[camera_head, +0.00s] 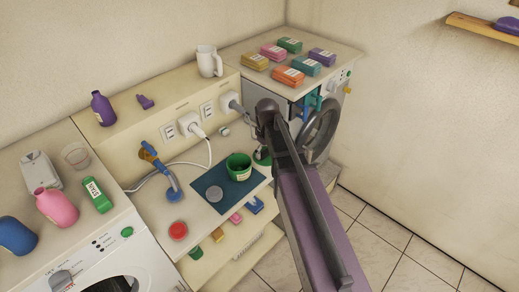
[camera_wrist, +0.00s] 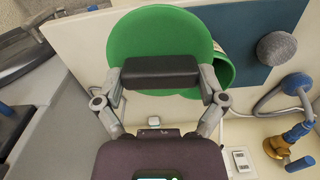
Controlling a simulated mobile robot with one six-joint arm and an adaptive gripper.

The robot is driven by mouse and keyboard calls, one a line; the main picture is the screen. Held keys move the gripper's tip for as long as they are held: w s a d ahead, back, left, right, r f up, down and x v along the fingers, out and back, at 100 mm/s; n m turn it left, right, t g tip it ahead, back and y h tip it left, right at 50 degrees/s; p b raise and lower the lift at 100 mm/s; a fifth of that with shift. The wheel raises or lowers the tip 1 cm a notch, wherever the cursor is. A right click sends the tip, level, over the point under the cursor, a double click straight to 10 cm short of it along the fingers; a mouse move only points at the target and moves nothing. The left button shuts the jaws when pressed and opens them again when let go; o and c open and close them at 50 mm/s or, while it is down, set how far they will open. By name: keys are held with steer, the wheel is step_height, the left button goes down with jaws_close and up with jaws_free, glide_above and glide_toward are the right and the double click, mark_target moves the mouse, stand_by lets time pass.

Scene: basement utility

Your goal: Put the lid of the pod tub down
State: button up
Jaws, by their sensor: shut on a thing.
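My gripper (camera_wrist: 160,72) is shut on the green round lid (camera_wrist: 164,35), seen in the wrist view with the lid's broad face beyond the fingers. In the head view the lid (camera_head: 262,158) shows small, just right of the tub, with my arm partly covering it. The green pod tub (camera_head: 239,168) stands upright and open on a dark blue mat (camera_head: 222,193). In the wrist view the tub (camera_wrist: 224,70) is partly hidden behind the lid. I cannot tell whether the lid touches the surface.
A blue and brass fixture (camera_head: 160,168) and a red-topped container (camera_head: 178,230) are further left. A white plug (camera_head: 188,122) with its cable is on the wall behind. The shelf's front edge is close by.

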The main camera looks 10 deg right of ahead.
steer(key=w+f+n+b, duration=0.1)
steer(key=w, duration=1.5)
steer(key=shift+d+f, duration=0.15)
steer(key=shift+d, duration=0.3)
step_height(320, 180, down, 6)
steer(key=b, duration=0.6)
steer(key=shift+f+b, duration=0.15)
steer(key=shift+b, duration=0.2)
steer(key=shift+f+b, duration=1.9)
steer(key=shift+f, duration=0.2)
steer(key=o, duration=0.6)
steer(key=shift+r, duration=0.1)
